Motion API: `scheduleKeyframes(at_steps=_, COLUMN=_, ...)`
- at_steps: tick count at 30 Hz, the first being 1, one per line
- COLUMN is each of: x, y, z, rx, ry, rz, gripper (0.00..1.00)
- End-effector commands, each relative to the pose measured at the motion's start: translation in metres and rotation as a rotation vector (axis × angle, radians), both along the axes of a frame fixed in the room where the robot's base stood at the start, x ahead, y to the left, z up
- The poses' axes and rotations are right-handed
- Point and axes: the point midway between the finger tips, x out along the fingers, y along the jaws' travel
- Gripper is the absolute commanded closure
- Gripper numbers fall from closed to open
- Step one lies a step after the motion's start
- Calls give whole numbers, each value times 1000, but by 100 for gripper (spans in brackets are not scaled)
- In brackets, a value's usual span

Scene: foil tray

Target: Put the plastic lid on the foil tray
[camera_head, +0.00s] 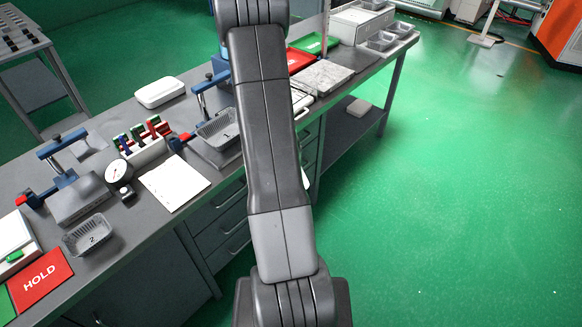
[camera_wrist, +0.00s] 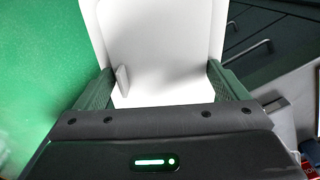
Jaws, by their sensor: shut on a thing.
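In the wrist view, a large white panel with rounded corners, which looks like the plastic lid (camera_wrist: 165,35), lies between the two fingers of my gripper (camera_wrist: 161,78). The fingers are far apart, one at each side of the lid, and a small pale tab stands up near the left finger. In the head view, my arm hides my gripper; a small white sliver (camera_head: 305,179) shows just right of the arm and may be the lid's edge. A speckled silvery flat thing (camera_head: 322,77) on the far bench may be the foil tray; I cannot tell for sure.
The bench holds a white box (camera_head: 160,92), a grey basket (camera_head: 87,237), another grey basket (camera_head: 218,129), a dial gauge (camera_head: 119,172), a white sheet (camera_head: 174,185) and a red HOLD card (camera_head: 40,279). Green floor (camera_head: 450,200) is clear to the right.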

Motion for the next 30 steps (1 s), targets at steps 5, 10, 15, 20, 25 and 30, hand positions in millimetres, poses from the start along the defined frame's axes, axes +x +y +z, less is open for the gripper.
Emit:
scheduleKeyframes(at_steps=5, x=-12, y=43, z=29, rx=1, ry=-5, rz=347, gripper=28)
scheduleKeyframes(at_steps=10, x=-32, y=85, z=59, rx=1, ry=-5, rz=727, gripper=28)
scheduleKeyframes(at_steps=15, x=-57, y=122, z=87, rx=0, ry=-3, rz=1109, gripper=28)
scheduleKeyframes(at_steps=20, x=-84, y=153, z=113, rx=-1, ry=-4, rz=1465, gripper=28)
scheduleKeyframes(at_steps=25, x=-110, y=175, z=133, rx=-1, ry=-2, rz=1774, gripper=28)
scheduleKeyframes(at_steps=30, x=-128, y=187, z=146, rx=-1, ry=-1, rz=1977, gripper=28)
